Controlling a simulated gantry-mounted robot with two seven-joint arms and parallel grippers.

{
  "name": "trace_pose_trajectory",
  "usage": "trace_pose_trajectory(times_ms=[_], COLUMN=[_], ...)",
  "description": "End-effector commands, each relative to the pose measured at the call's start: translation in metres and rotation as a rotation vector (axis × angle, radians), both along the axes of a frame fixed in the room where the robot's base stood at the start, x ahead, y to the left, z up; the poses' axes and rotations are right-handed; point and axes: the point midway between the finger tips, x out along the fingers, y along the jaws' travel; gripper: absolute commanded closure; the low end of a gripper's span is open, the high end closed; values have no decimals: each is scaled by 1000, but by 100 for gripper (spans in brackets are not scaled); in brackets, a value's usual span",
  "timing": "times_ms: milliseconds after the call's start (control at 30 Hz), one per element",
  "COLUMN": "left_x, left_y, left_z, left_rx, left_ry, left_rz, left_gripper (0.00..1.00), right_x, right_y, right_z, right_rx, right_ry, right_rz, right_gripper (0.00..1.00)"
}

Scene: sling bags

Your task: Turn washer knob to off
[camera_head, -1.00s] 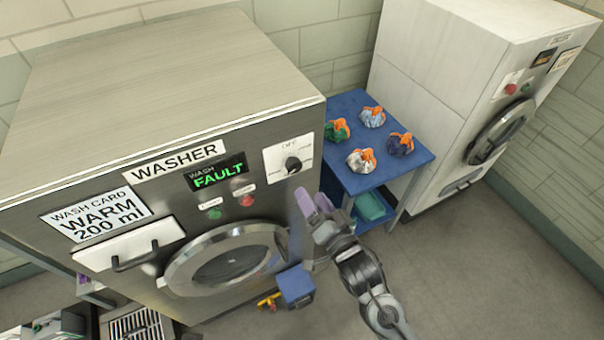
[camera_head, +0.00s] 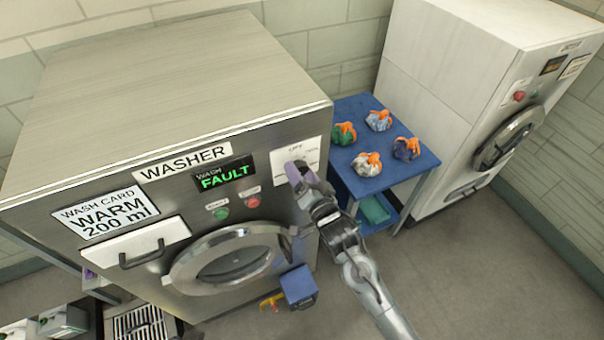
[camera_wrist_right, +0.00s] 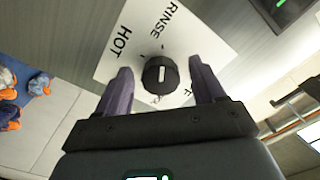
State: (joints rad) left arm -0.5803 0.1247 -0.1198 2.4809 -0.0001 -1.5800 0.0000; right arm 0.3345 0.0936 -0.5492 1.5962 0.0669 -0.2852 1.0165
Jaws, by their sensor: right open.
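The washer (camera_head: 190,90) shows a green "WASH FAULT" display (camera_head: 224,174). Its black knob (camera_wrist_right: 160,74) sits on a white dial plate (camera_wrist_right: 130,40) marked RINSE and HOT; another label is partly hidden. In the head view the plate (camera_head: 310,150) shows, but my gripper covers the knob. My right gripper (camera_head: 297,172) is at the plate. In the right wrist view its purple fingers (camera_wrist_right: 160,85) are open, one on each side of the knob, with a gap visible on both sides. The knob's white mark runs roughly up and down in that view. My left gripper is not in view.
A green button (camera_head: 222,214) and a red button (camera_head: 253,201) sit below the display. The round washer door (camera_head: 225,262) is below them. A blue table (camera_head: 400,178) with several tied bags stands right of the washer, beside a white machine (camera_head: 450,80).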

Motion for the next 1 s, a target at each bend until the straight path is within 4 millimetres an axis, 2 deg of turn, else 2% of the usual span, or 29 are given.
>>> trace_pose_trajectory(times_ms=[67, 100, 400, 467, 767, 1000], left_x=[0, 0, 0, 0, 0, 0], left_y=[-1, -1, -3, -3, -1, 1], left_z=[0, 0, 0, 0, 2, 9], left_rx=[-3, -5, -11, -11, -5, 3], left_ry=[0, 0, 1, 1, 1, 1], left_rz=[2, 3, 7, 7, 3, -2], left_gripper=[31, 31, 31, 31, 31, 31], right_x=[0, 0, 0, 0, 0, 0], right_y=[0, 0, 0, 0, 0, -1], right_z=[0, 0, 0, 0, 1, 1], right_rx=[0, 0, 0, 0, -35, -156], right_ry=[0, 0, 0, 0, -16, -73], right_rz=[0, 0, 0, 0, 0, 0], right_gripper=[31, 34, 80, 87, 87, 87])
